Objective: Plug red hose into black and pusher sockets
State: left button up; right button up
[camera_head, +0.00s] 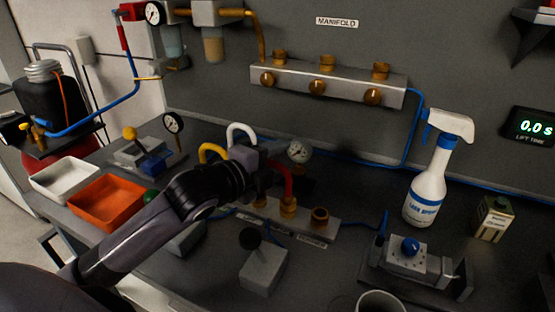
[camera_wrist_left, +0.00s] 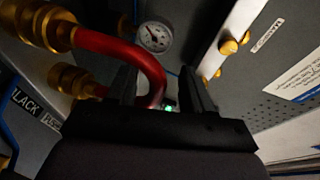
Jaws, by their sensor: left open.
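The red hose (camera_head: 289,180) stands as an upright loop at the socket block (camera_head: 334,231). In the left wrist view the red hose (camera_wrist_left: 155,68) bends in a U, and its two ends run to brass fittings (camera_wrist_left: 72,78). The fittings appear to sit at the block beside the black label (camera_wrist_left: 23,103) and a partly hidden label starting with P. How deep they sit I cannot tell. My left gripper (camera_wrist_left: 158,88) is open, its fingers on either side of the hose's bend; contact is unclear. In the head view my left gripper (camera_head: 272,160) partly covers the hose. My right gripper is out of view.
A yellow hose (camera_head: 211,151) and a white hose (camera_head: 242,130) stand behind my arm. A gauge (camera_head: 299,151) is close behind the gripper. The manifold (camera_head: 330,84) is on the wall. A spray bottle (camera_head: 429,185), a can (camera_head: 493,219) and a blue-knobbed fixture (camera_head: 410,248) stand right.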

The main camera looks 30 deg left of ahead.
pick_arm(q)
jog(key=shift+b+v, duration=0.35)
jog(key=shift+v, duration=3.05)
